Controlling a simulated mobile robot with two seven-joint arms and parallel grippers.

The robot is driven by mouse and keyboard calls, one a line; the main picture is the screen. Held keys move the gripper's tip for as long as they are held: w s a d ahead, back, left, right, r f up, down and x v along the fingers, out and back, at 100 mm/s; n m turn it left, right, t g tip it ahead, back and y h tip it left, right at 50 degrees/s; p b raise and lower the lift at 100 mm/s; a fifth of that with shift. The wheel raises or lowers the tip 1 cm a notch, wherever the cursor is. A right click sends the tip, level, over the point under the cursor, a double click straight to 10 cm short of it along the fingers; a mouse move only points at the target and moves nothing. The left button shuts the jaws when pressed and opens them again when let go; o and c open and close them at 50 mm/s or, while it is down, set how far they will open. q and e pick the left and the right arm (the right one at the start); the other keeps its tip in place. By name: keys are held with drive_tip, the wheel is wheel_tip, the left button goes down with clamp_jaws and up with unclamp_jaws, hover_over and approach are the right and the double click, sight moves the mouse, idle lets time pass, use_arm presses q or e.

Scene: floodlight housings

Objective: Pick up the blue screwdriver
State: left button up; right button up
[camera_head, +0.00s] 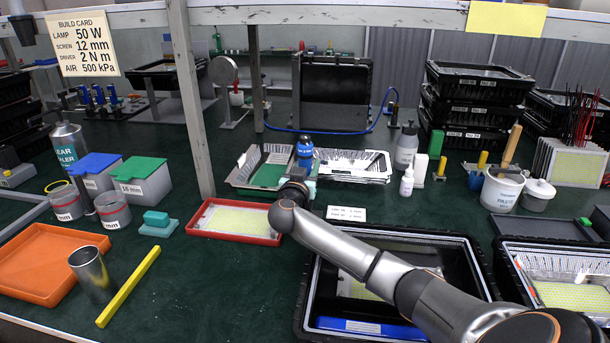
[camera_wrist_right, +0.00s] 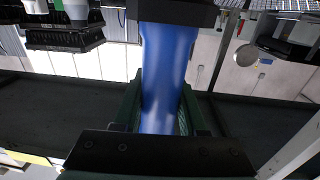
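The blue screwdriver (camera_head: 305,152) stands roughly upright in the head view, with a dark cap, in front of the metal tray at the table's middle. My right gripper (camera_head: 302,174) is at its lower part, at the end of my arm that comes in from the lower right. In the right wrist view the blue body (camera_wrist_right: 165,70) runs between the two dark green fingers of the right gripper (camera_wrist_right: 162,108), which are closed against its sides. Its lower end is hidden in the head view. My left gripper is not in view.
A red tray (camera_head: 222,238) with a yellow-white panel lies left of the gripper. A black crate (camera_head: 462,262) lies beneath my forearm. A grey frame post (camera_head: 190,110) stands to the left. Bottles and black crates stand right.

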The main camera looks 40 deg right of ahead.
clamp_jaws()
idle(0.3)
